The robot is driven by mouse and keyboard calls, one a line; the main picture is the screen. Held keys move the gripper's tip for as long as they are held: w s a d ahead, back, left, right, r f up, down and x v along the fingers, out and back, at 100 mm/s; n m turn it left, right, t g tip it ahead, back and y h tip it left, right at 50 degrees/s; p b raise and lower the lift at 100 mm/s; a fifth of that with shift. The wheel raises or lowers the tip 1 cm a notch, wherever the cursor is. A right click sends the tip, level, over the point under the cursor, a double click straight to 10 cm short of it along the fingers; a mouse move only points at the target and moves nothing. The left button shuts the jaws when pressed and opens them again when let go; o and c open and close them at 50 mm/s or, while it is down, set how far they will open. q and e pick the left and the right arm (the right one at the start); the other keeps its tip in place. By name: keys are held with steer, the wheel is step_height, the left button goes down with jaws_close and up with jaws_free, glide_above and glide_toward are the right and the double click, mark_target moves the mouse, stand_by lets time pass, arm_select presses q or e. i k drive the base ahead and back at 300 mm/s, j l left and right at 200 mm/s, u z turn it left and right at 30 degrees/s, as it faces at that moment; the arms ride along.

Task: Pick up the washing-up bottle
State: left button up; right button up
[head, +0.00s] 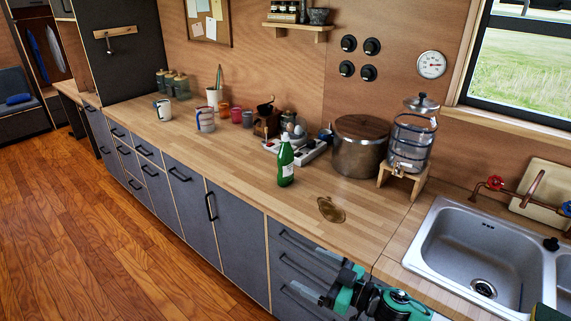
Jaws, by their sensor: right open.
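The washing-up bottle (286,168) is green with a white cap and a pale label. It stands upright on the wooden worktop (235,172), towards the front edge. My right gripper (315,274) is at the bottom of the head view, in front of the drawers near the worktop's front edge. Its two fingers are apart with nothing between them, and it is clear of the bottle, nearer to me. My left gripper is not in view.
A large lidded pot (358,150) and a glass water dispenser (409,145) stand right of the bottle. A brass-coloured disc (331,210) lies on the worktop before them. A white tray (312,154) is just behind the bottle. The sink (470,250) is at right.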

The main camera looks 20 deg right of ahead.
mark_target(286, 155)
steer(key=i+l, duration=0.3)
steer(key=i, duration=0.15)
steer(key=i+l, duration=0.25)
steer(key=i, duration=0.2)
steer(key=i+l, duration=0.3)
steer(key=i, duration=0.15)
